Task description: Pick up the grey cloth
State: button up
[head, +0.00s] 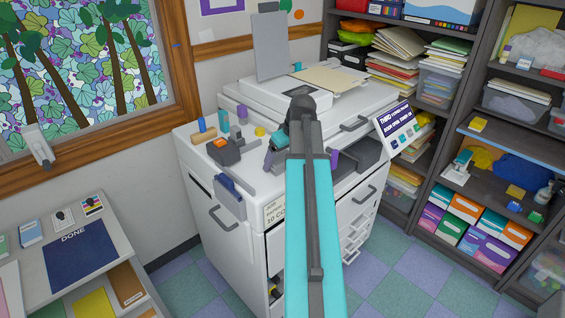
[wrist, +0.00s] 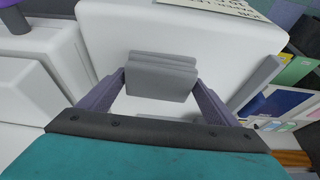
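The grey cloth (wrist: 161,76) shows in the wrist view as a small folded block with layered edges, in front of a white copier surface. My gripper (wrist: 161,73) has its two fingers spread wide, one on each side of the cloth. The fingertips look very close to its side edges; I cannot tell whether they touch. My own arm covers much of that spot, and I cannot make out the cloth there.
Shelves (head: 460,128) stand at right, and a table with a blue DONE mat (head: 75,255) at left.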

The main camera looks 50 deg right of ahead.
aim_at(279, 156)
jog(key=c, duration=0.6)
jog(key=shift+r, duration=0.15)
jog(key=shift+r+b, duration=0.75)
jog(key=shift+r, duration=0.7)
jog(key=shift+s+r, duration=0.15)
jog(key=shift+s, duration=0.05)
jog(key=s+a+b, duration=0.1)
jog(key=s+b, duration=0.1)
jog(key=s, duration=0.5)
jog(key=s+a+r+b, duration=0.1)
jog(key=s+a+b, duration=0.1)
jog(key=s, duration=0.6)
jog(key=shift+s+r, duration=0.2)
jog(key=shift+r, duration=0.05)
